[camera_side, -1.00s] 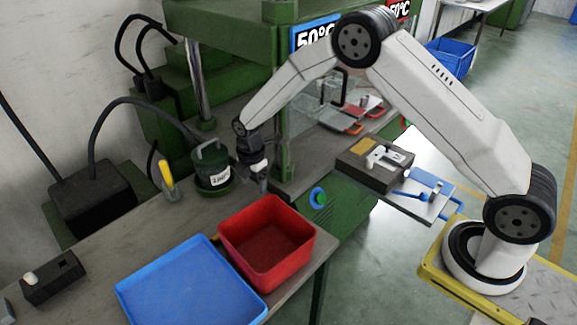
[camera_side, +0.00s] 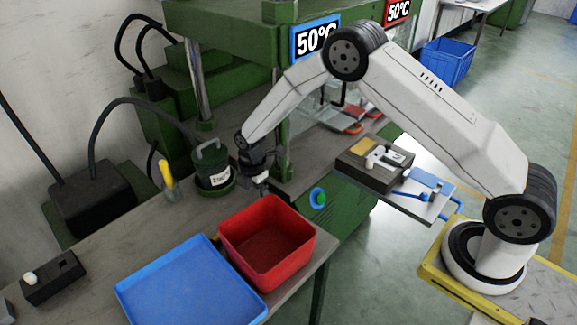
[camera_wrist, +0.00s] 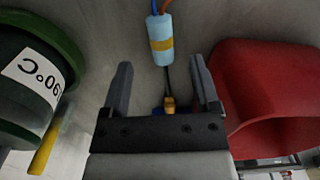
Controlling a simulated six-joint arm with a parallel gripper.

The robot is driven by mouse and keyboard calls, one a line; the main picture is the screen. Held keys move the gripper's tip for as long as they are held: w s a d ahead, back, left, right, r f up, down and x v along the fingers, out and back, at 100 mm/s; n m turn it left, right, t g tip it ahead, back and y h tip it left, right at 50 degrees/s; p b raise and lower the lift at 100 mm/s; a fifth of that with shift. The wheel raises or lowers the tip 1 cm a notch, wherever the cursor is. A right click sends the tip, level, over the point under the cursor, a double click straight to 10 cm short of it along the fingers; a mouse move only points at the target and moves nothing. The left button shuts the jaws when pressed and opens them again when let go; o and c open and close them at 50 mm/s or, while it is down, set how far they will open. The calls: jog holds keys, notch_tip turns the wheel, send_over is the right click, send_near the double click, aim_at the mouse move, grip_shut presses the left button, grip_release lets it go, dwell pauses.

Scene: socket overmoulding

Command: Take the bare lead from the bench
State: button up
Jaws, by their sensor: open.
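The bare lead (camera_wrist: 160,40) shows in the wrist view as a light blue cylinder with a yellow band, orange and blue wires at its top, and a thin dark stem running down to a brass-coloured end. It lies on the grey bench, with its stem and brass end between my fingers in the picture. My gripper (camera_wrist: 162,75) is open, with a finger apart from the lead on either side. In the side view my gripper (camera_side: 262,184) points down just behind the red bin. I cannot make out the lead there.
The red bin (camera_side: 238,255) is close to my gripper, at right in the wrist view (camera_wrist: 255,85). A dark green pot (camera_side: 211,168) stands on the other side, with a yellow-handled tool (camera_side: 167,175) beyond it. A blue tray (camera_side: 185,285) lies in front; the green press (camera_side: 230,35) stands behind.

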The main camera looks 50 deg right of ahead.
jog(key=shift+f, duration=2.25)
grip_shut()
